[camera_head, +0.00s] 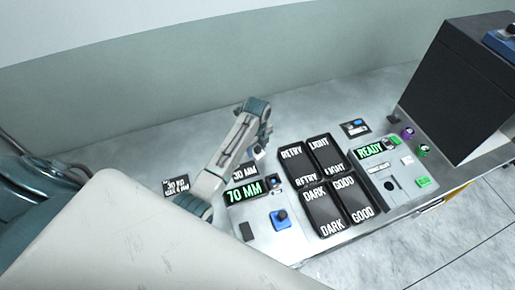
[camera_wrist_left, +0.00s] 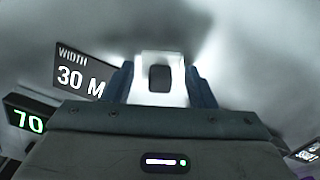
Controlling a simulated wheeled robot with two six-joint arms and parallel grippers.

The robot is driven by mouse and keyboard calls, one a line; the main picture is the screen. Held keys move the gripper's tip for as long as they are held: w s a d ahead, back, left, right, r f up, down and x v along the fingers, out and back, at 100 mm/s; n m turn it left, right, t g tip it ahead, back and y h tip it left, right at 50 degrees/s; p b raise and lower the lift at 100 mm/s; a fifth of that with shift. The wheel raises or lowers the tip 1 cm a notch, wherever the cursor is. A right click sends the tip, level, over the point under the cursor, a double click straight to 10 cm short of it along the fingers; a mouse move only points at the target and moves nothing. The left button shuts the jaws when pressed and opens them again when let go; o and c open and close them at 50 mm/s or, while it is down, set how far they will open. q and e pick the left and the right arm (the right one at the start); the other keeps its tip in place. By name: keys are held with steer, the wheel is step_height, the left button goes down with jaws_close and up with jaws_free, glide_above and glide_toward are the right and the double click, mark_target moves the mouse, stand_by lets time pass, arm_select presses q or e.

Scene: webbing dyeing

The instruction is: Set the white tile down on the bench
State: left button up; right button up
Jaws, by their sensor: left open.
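My left gripper (camera_head: 262,143) reaches over the bench (camera_head: 115,160), pointing down behind the width signs. In the left wrist view its two blue fingers (camera_wrist_left: 160,95) stand apart. The white tile (camera_wrist_left: 176,62), with a dark square in its middle, lies between them; I cannot tell whether the fingers touch it. In the head view a small white patch of it (camera_head: 259,153) shows at the fingertips, at or very near the bench top. My right gripper is not in view.
A 30 MM width sign (camera_wrist_left: 80,75) and a green-lit 70 MM display (camera_head: 243,190) stand close by. A blue knob (camera_head: 281,218), dark RETRY, LIGHT, DARK and GOOD panels (camera_head: 325,190), a READY panel (camera_head: 402,185) and a black box (camera_head: 455,85) are to the right. The bench's back left is clear.

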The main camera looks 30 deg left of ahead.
arm_select(q)
steer(key=shift+f, duration=0.35)
steer(key=c, duration=0.9)
steer(key=shift+o, duration=0.2)
steer(key=shift+r, duration=0.15)
